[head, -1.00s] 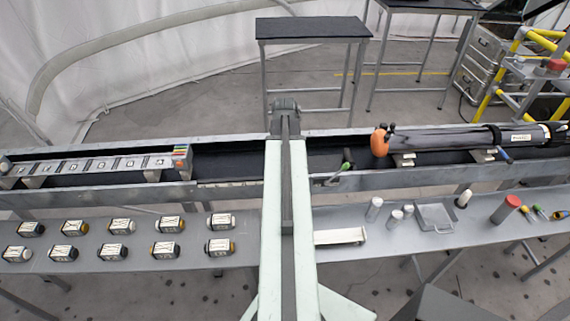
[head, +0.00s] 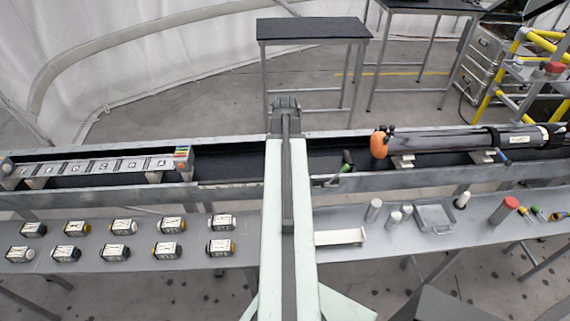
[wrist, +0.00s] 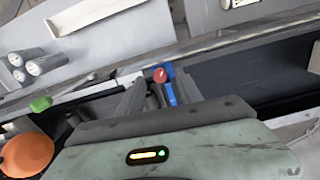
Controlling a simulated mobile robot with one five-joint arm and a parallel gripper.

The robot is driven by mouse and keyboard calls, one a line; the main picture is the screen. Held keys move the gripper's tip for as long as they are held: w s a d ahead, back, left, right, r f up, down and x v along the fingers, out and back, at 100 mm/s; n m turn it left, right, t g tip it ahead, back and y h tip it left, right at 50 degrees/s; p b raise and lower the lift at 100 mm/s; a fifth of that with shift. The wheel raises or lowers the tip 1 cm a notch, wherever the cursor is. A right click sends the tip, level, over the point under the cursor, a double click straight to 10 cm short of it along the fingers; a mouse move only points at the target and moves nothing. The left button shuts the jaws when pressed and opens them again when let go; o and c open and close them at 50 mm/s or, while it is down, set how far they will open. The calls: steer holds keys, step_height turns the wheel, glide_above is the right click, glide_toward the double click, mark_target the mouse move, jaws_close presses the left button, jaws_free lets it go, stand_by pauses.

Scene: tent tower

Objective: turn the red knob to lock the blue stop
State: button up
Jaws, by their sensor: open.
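The red knob (wrist: 159,75) shows in the wrist view, on top of the blue stop (wrist: 170,94) at the rail. My gripper (wrist: 157,84) is open, with one finger on each side of the knob and stop. I see no clear contact between the fingers and the knob. The lower part of the stop is partly hidden by my gripper body. In the head view my arm covers the middle of the rail, and neither knob, stop nor fingers can be made out there.
A green-tipped lever (head: 347,157) and a dark tube with an orange end (head: 379,146) are right of my arm on the long trough (head: 230,190). The front bench (head: 340,215) holds labelled blocks (head: 166,250), a white tray (head: 340,237) and grey cylinders (head: 373,210).

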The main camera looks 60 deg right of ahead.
step_height(320, 180, up, 6)
steer(key=p, duration=0.5)
steer(key=shift+r, duration=0.25)
steer(key=shift+f, duration=0.1)
